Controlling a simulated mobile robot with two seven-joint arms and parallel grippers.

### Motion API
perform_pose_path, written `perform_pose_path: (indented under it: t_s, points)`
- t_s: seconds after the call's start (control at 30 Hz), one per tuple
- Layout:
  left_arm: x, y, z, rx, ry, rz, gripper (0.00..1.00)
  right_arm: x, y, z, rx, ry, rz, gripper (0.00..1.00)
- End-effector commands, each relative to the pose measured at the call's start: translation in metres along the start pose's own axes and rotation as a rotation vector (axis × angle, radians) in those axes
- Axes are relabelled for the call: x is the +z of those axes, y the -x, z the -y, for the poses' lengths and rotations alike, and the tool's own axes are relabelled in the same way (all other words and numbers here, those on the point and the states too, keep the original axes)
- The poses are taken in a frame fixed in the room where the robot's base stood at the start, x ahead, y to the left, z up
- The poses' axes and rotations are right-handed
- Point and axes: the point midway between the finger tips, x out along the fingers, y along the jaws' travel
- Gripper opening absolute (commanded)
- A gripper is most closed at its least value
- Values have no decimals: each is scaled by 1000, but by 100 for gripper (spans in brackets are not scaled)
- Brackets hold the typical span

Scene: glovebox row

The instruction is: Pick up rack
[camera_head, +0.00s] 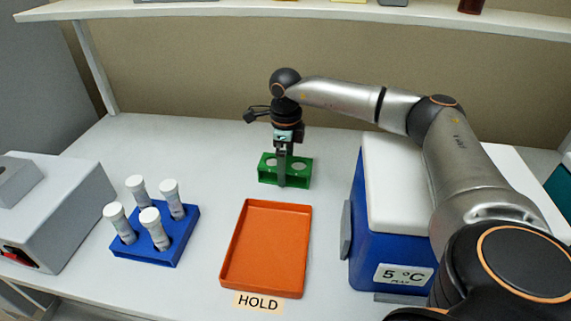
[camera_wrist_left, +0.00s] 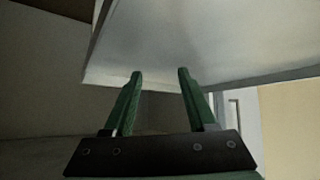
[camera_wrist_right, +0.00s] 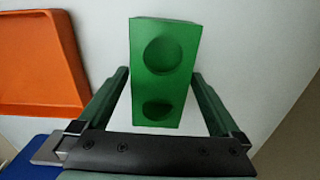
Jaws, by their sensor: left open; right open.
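The green rack (camera_head: 298,178) is a small empty block standing on the white bench behind the orange tray. My right gripper (camera_head: 282,183) points down at it, and its finger hides part of the rack's middle. In the right wrist view the rack (camera_wrist_right: 165,25) shows two round holes and lies between the spread fingers of my right gripper (camera_wrist_right: 160,73). A gap shows on each side, and I see no contact. My left gripper (camera_wrist_left: 160,72) is open and empty, facing a pale panel, away from the rack.
An orange tray (camera_head: 265,245) lies in front, with a HOLD label (camera_head: 258,302). A blue rack (camera_head: 150,250) with several white-capped tubes is at left, beside a grey device (camera_head: 50,215). A blue cooler (camera_head: 370,240) marked 5 °C stands at right. A shelf (camera_head: 300,10) runs above.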

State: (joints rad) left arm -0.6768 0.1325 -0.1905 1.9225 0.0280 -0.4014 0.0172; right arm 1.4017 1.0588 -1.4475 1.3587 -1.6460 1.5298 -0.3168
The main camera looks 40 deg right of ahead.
Motion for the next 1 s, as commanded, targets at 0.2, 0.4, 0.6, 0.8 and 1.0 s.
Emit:
perform_pose_path:
  t_s: [0.2, 0.4, 0.6, 0.8, 1.0]
  points:
    - [0, 0, 1, -2, 0, -1, 57, 0, -1, 0, 0, 0, 0, 100]
    - [0, 0, 2, -3, 0, 1, 57, 0, 0, 0, 0, 1, 0, 78]
    - [1, 0, 2, -3, 0, 2, 57, 0, 0, 0, 0, 1, 0, 55]
    - [1, -1, 2, -3, 0, 3, 57, 0, 0, 0, 0, 1, 0, 32]
    - [1, -1, 2, -3, 0, 4, 57, 1, 0, 0, -1, 1, 1, 14]
